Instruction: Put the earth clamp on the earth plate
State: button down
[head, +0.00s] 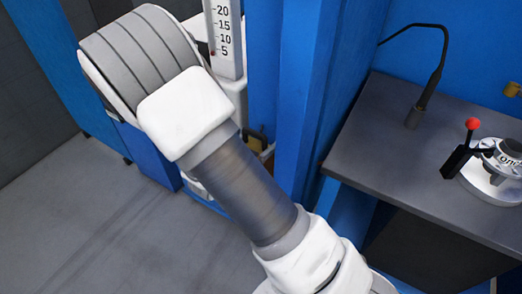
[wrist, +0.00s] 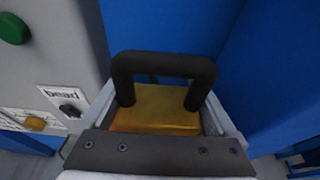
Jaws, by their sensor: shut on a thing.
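In the wrist view my gripper (wrist: 163,112) is shut on the earth clamp, which I take to be the brass-yellow block (wrist: 158,106) with a black loop handle (wrist: 163,62). The block fills the space between the grey fingers, and the handle stands beyond it. The clamp's underside and what lies below it are hidden. In the head view a small brass and dark patch (head: 257,139) shows beside the blue upright, partly behind my arm. I cannot tell which part it is. I cannot make out the earth plate for certain in either view.
A grey panel (wrist: 52,62) with a green button and a switch marked "bead" is close on the left. A blue wall (wrist: 160,25) is behind. A dark bench (head: 395,130) holds a black gooseneck (head: 430,85) and a flanged part (head: 495,178). Grey floor lies left.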

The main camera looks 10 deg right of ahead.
notch_tip(320, 180, down, 4)
jog(key=shift+r+b, duration=0.25)
jog(key=shift+b, duration=0.2)
jog(key=shift+w+d+f, duration=0.1)
jog(key=shift+w+f, duration=0.05)
jog(key=shift+f, duration=0.2)
grip_release()
